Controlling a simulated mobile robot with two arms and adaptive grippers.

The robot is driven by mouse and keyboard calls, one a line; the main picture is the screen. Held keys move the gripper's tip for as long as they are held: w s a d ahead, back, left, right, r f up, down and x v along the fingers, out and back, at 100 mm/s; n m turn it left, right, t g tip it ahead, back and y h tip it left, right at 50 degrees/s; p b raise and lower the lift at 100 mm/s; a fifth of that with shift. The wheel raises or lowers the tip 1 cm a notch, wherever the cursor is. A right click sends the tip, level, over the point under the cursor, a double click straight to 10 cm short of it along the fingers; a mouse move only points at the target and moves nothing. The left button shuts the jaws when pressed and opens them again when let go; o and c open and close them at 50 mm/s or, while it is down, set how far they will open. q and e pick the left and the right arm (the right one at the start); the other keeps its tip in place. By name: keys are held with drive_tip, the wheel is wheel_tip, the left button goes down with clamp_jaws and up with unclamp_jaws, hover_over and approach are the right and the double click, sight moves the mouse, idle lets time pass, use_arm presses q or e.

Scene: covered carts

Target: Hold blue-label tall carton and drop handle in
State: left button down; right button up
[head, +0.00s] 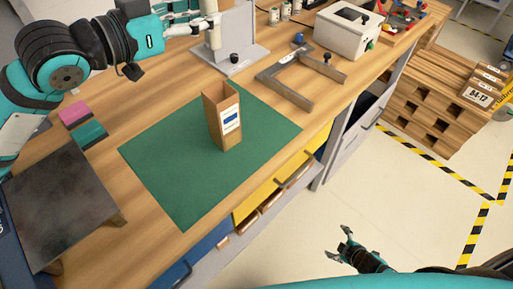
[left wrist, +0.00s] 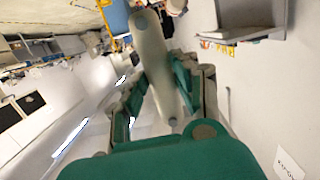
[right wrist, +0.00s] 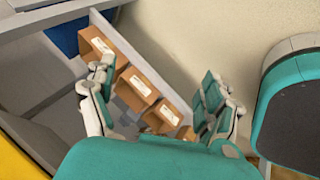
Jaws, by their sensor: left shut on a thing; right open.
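The tall brown carton (head: 213,125) with a white and blue label stands upright on the green mat (head: 165,160), its top open. My left gripper (head: 196,24) is at the top of the head view, beyond the carton and above the bench. It is shut on a pale, rod-like handle (head: 213,36), which also shows between the fingers in the left wrist view (left wrist: 152,50). My right gripper (head: 350,248) is open and empty, low in front of the bench and away from the carton; its spread fingers show in the right wrist view (right wrist: 155,105).
A grey stand (head: 238,38) is behind the handle. A grey U-shaped frame (head: 290,95) and a whitish box (head: 347,40) are right of the mat. Pink (head: 74,113) and teal (head: 88,134) blocks and a dark plate (head: 65,200) lie left. The mat around the carton is clear.

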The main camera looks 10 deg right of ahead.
drive_tip(key=w+a+r+n+t+y, duration=0.1)
drive_tip(key=w+a+r+n+y, duration=0.2)
drive_tip(key=a+r+n, duration=0.5)
drive_tip(key=w+a+r+n+t+y, duration=0.1)
drive_tip(key=w+a+r+n+y, duration=0.2)
drive_tip(key=a+r, duration=0.55)
drive_tip(key=s+a+r+n+y, duration=0.25)
drive_tip(key=a+r+n, duration=0.2)
drive_tip(key=r, duration=0.45)
drive_tip(key=s+a+r+n+t+y, duration=0.1)
drive_tip(key=a+r+n+y, duration=0.3)
drive_tip(key=r, duration=0.4)
drive_tip(key=s+a+r+n+y, duration=0.15)
drive_tip(key=a+r+n, duration=0.3)
drive_tip(key=r, duration=0.45)
drive_tip(key=n+t+h, duration=0.5)
drive_tip(key=n, duration=0.2)
approach(230, 127)
drive_tip(key=shift+w+a+f, duration=0.2)
drive_tip(key=shift+w+a, duration=0.05)
drive_tip(key=shift+a, duration=0.05)
drive_tip(key=shift+w, duration=0.5)
drive_tip(key=x, duration=1.1)
drive_tip(key=shift+w+a, duration=0.15)
drive_tip(key=shift+w, duration=0.05)
